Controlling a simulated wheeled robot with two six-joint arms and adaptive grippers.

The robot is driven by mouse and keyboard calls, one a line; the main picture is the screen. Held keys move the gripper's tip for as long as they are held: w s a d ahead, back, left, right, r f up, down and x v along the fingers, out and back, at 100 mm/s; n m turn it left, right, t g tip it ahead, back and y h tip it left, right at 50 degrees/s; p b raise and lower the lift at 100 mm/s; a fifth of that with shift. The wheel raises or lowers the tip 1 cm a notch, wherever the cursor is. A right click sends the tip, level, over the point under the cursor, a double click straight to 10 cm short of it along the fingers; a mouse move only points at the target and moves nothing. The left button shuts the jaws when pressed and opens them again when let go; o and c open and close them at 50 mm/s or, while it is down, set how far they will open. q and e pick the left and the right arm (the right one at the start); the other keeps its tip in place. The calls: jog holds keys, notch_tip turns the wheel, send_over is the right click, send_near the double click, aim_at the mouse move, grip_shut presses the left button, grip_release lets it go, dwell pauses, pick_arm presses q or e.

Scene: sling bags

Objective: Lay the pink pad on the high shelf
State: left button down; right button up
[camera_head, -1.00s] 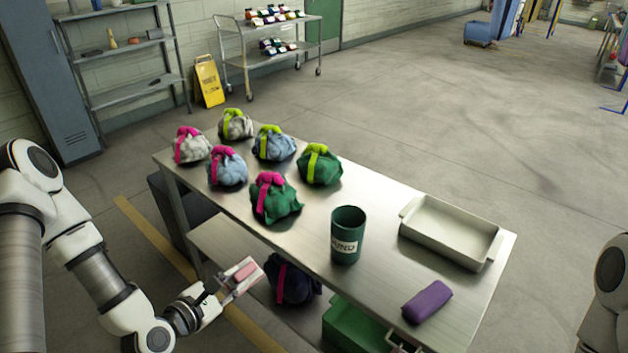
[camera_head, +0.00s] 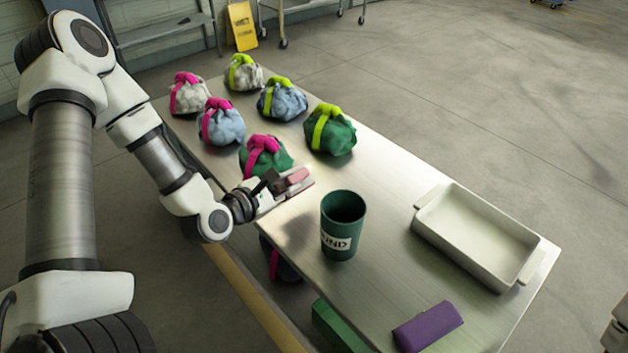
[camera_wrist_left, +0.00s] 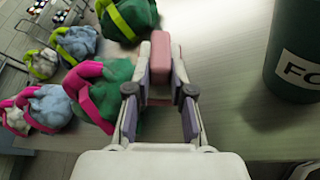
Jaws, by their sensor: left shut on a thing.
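The pink pad (camera_head: 298,175) is held between the fingers of my left gripper (camera_head: 288,184). In the left wrist view the pad (camera_wrist_left: 160,55) stands out beyond the fingertips of the gripper (camera_wrist_left: 160,90), which is shut on its near end. The gripper is over the near long edge of the metal table's upper surface (camera_head: 385,225), beside the green bag with a pink strap (camera_head: 266,156) and left of the green cup (camera_head: 341,228). I cannot tell the pad's exact height above the surface. My right gripper is out of view.
Several strapped bags, such as the dark green one (camera_head: 330,132), crowd the table's far left. A cream tray (camera_head: 440,232) and a purple pouch (camera_head: 428,327) are at the right. Bare surface surrounds the cup. A dark bag (camera_head: 280,266) and green crate (camera_head: 335,328) sit lower.

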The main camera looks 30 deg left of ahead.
pick_arm(q)
jog(key=x, duration=0.3)
jog(key=r+p+x, duration=0.1)
jog(key=x, duration=0.2)
jog(key=r+x, duration=0.1)
jog(key=x, duration=0.2)
jog(key=shift+w, duration=0.5)
jog(key=shift+w+p, duration=0.3)
jog(key=f, duration=0.1)
jog(key=w+f+p, duration=0.1)
jog(key=f, duration=0.1)
jog(key=shift+d+f, duration=0.1)
jog(key=shift+f, duration=0.4)
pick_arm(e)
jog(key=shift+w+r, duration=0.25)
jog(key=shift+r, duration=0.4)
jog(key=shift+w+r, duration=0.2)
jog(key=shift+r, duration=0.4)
pick_arm(q)
jog(key=shift+s+f, duration=0.1)
jog(key=c, duration=1)
grip_release()
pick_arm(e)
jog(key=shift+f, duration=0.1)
